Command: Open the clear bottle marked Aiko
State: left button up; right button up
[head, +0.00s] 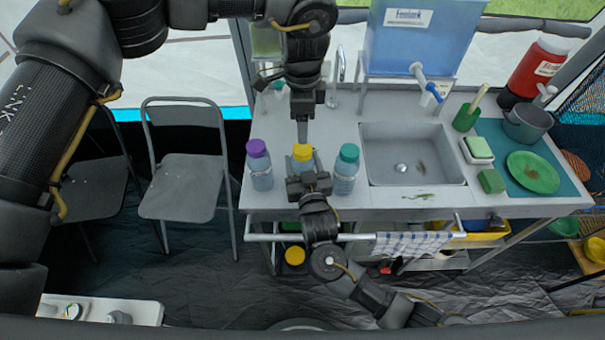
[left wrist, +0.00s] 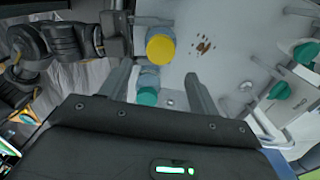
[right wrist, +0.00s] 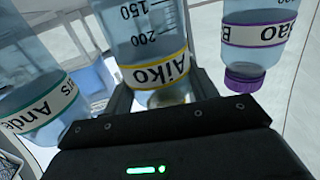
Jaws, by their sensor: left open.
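The clear Aiko bottle has a yellow cap (head: 302,152) and stands on the counter between two other bottles. Its yellow-ringed Aiko label (right wrist: 156,72) faces the right wrist camera. My right gripper (head: 308,183) comes from the front, its fingers on both sides of the bottle's body and apparently closed on it. My left gripper (head: 302,138) points down just above the yellow cap, open and empty. In the left wrist view the yellow cap (left wrist: 160,47) lies beyond the open fingertips (left wrist: 158,75), not between them.
A purple-capped bottle (head: 259,165) stands left and a teal-capped bottle (head: 346,168) right, both close to the Aiko bottle. The sink (head: 412,155) is farther right. A water tank (head: 415,38) stands behind it. A towel rail (head: 350,237) runs along the counter's front.

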aim_at(302, 148)
jog(key=c, duration=0.9)
pick_arm(q)
jog(key=shift+w+r, duration=0.15)
jog(key=shift+r, duration=0.05)
pick_arm(e)
grip_shut()
jog(key=shift+f, duration=0.1)
pick_arm(q)
jog(key=m, duration=2.6)
jog(key=shift+w+a+r, duration=0.1)
jog(key=shift+w+a, duration=0.3)
jog(key=m, duration=0.5)
jog(key=shift+s, duration=0.15)
jog(key=m, duration=0.5)
jog(key=shift+s+d+f, duration=0.15)
jog(key=shift+f, duration=0.15)
jog(key=m, duration=0.4)
jog(key=shift+s+d, duration=0.1)
jog(key=shift+d, duration=0.05)
jog(key=m, duration=0.5)
jog(key=shift+s+d, duration=0.1)
jog(key=shift+f, duration=4.05)
